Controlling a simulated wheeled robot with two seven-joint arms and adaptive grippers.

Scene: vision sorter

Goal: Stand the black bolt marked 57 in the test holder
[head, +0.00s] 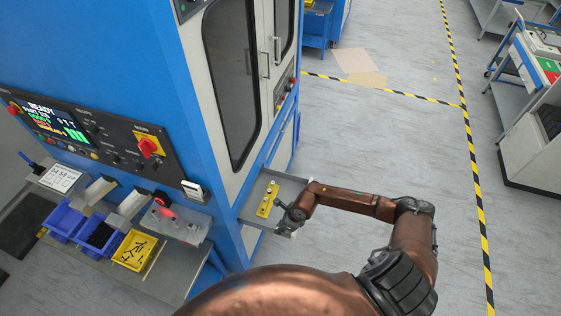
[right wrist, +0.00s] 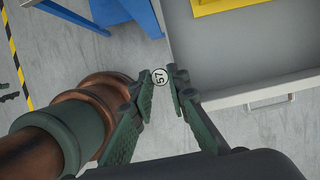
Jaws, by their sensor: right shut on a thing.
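My right gripper (head: 290,214) is over the near right corner of the open grey drawer. In the right wrist view its fingers (right wrist: 161,84) are shut on the black bolt marked 57. Only the bolt's round pale head with the number (right wrist: 161,77) shows clearly between the fingertips; its shank is hidden. A yellow block (head: 267,199), which looks like the test holder, sits in the drawer just left of the gripper. Part of it also shows at the top of the right wrist view (right wrist: 216,6). My left gripper is not in view.
The grey drawer (head: 291,187) sticks out of the blue and white machine (head: 216,130); its front handle (right wrist: 270,102) shows in the right wrist view. A yellow bin (head: 146,239) with black bolts and blue bins (head: 66,221) stand at left.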

